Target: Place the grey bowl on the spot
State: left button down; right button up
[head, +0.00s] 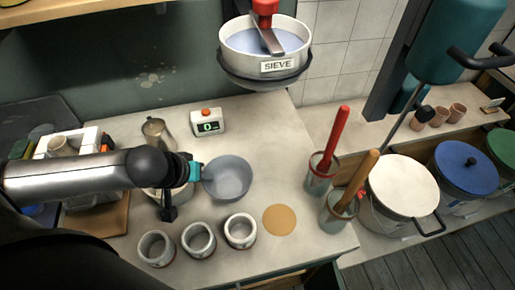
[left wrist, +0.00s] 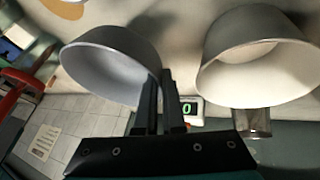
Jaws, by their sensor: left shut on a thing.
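The grey bowl (head: 228,180) is upright over the worktop, left of the tan round spot (head: 280,220), and does not cover it. My left gripper (head: 194,172) is shut on the bowl's left rim. In the left wrist view the grey bowl (left wrist: 105,65) hangs at the left, with the gripper fingers (left wrist: 163,85) at its rim. I cannot tell whether the bowl touches the worktop. My right gripper is not in view.
A pale bowl (left wrist: 262,60) stands close to my left gripper. Several small cups, one of them here (head: 240,231), line the front edge. A display box (head: 208,122) stands behind the grey bowl. Pots with a red handle (head: 328,140) and an orange handle (head: 368,175) stand right of the spot.

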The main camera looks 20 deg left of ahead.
pick_arm(q)
jog(key=shift+s+d+f+b, duration=0.15)
jog(key=shift+f+b, duration=0.2)
jog(key=shift+f, duration=0.5)
jog(key=shift+w+a+f+b, duration=0.25)
jog(key=shift+w+b, duration=0.15)
jog(key=shift+b, duration=0.1)
jog(key=w, duration=0.6)
jog(key=w+d+b, duration=0.1)
jog(key=w, duration=1)
jog(key=shift+w+d, duration=0.3)
jog(key=shift+d, duration=0.1)
notch_tip(320, 180, down, 4)
jog(key=shift+r+b, duration=0.25)
jog(key=shift+b, duration=0.25)
jog(key=shift+r, duration=0.1)
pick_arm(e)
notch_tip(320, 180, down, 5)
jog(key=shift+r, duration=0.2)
pick_arm(q)
jog(key=c, duration=1)
grip_release()
